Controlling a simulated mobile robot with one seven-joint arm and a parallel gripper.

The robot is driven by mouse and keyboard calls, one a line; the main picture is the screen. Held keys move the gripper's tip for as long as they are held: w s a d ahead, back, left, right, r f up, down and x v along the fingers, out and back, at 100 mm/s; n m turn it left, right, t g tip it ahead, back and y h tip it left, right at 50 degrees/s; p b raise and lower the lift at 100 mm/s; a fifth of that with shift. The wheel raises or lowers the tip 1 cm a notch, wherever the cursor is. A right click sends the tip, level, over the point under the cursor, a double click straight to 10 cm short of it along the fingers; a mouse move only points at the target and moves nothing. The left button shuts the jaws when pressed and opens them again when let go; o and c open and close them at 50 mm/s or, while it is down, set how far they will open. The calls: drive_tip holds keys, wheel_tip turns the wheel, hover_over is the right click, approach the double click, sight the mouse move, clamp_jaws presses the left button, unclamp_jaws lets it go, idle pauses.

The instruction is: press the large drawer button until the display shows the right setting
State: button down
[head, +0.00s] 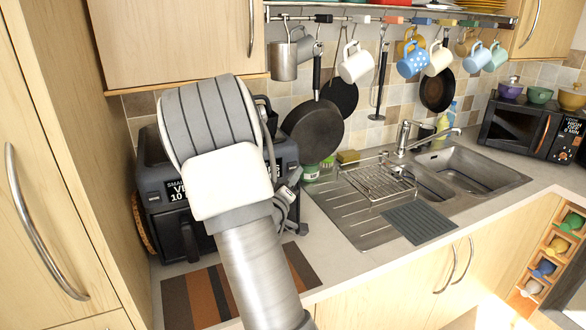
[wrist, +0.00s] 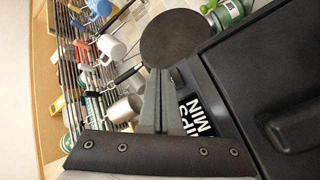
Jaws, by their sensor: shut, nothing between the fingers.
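A black air fryer (head: 165,157) stands on the counter at the left of the head view, partly behind my arm. Its left display (head: 176,191) begins "SMALL"; the lines below are partly covered. In the wrist view a display (wrist: 197,113) shows the word ends "IPS" and "MIN"; the rest is hidden by my gripper (wrist: 161,75). My gripper is shut and empty, its tips close to the fryer's front. A small dark round shape (wrist: 177,77) lies beside the tips; I cannot tell whether it is the large drawer button, or whether they touch.
Mugs, among them a white one (head: 356,63), and pans, including a black one (head: 312,128), hang from a rail (head: 390,19) above. A sink (head: 465,172) with a wire rack (head: 377,180) is to the right. A striped mat (head: 193,296) lies in front of the fryer.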

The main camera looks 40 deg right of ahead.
drive_tip(key=shift+w, duration=0.15)
drive_tip(key=shift+w+d, duration=0.1)
drive_tip(key=shift+w, duration=0.2)
drive_tip(key=shift+w+d, duration=0.1)
drive_tip(key=shift+w, duration=0.25)
idle(0.6)
drive_tip(key=shift+s, duration=0.1)
drive_tip(key=shift+s+a+b, duration=0.25)
drive_tip(key=shift+s+b, duration=0.05)
drive_tip(key=shift+s, duration=0.35)
drive_tip(key=shift+s+a+b, duration=0.1)
drive_tip(key=shift+s+a, duration=0.15)
drive_tip(key=shift+s, duration=0.55)
drive_tip(key=shift+s+a+b, duration=0.1)
drive_tip(key=shift+s+a, duration=0.15)
drive_tip(key=shift+s, duration=0.55)
drive_tip(key=shift+s+a+b, duration=0.1)
drive_tip(key=shift+s+a, duration=0.15)
drive_tip(key=shift+s, duration=0.55)
